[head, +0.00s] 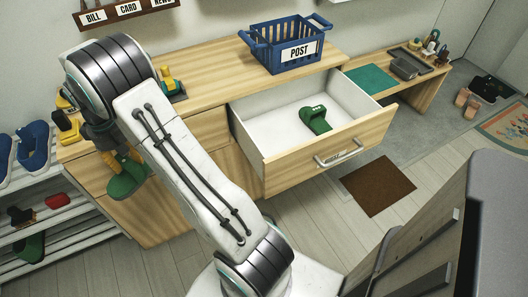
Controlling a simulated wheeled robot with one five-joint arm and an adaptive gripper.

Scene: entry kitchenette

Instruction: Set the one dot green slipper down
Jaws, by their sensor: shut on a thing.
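A green slipper (124,180) hangs at the end of my arm, in front of the left part of the wooden cabinet. My gripper (122,160) is mostly hidden behind my arm and is shut on this slipper. Another green slipper (316,119) lies in the open white-lined drawer (266,136), near its middle. A further green item (30,246), perhaps a slipper, sits on the low rack at the left.
A blue POST basket (290,62) stands on the cabinet top (205,68). A white shoe rack (62,222) with blue shoes is at the left. A green mat (370,78) and grey tray (408,64) lie on the bench. A brown mat (378,186) lies on the floor.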

